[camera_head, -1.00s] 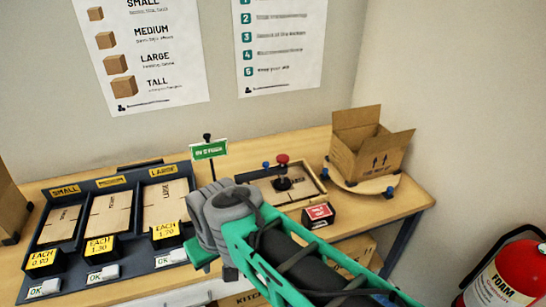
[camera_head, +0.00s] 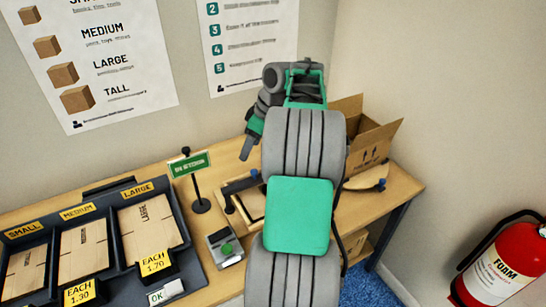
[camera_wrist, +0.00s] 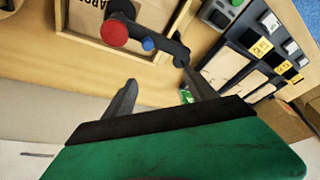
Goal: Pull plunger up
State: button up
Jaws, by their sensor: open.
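The plunger has a round red knob (camera_wrist: 115,33) on a dark stem, seen in the wrist view at the upper left. It stands over a carton blank (camera_wrist: 90,18) in a wooden frame (camera_wrist: 72,38). In the head view my arm hides the plunger, and only part of the frame (camera_head: 228,204) shows. My gripper (camera_wrist: 158,75) is open and empty, its two fingers apart; the knob lies beyond the fingertips, toward the left finger in the wrist view. In the head view my gripper (camera_head: 247,148) is raised above the table near the wall.
A green sign (camera_head: 190,165) on a post stands left of the frame. A grey device with a green button (camera_head: 226,249) sits in front. The tray of carton blanks (camera_head: 112,212) is at left. An open carton (camera_head: 372,143) stands at right, partly behind my arm.

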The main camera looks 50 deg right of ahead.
jog(key=s+d+f+n, duration=0.1)
jog(key=s+d+f, duration=0.3)
jog(key=d, duration=0.5)
jog(key=x, duration=0.2)
jog(key=b+x, duration=0.1)
jog(key=x, duration=0.2)
jog(key=shift+w+a+f, duration=0.1)
jog(key=shift+a+f, duration=0.1)
jog(key=shift+a, duration=0.1)
jog(key=shift+c, duration=0.5)
grip_shut()
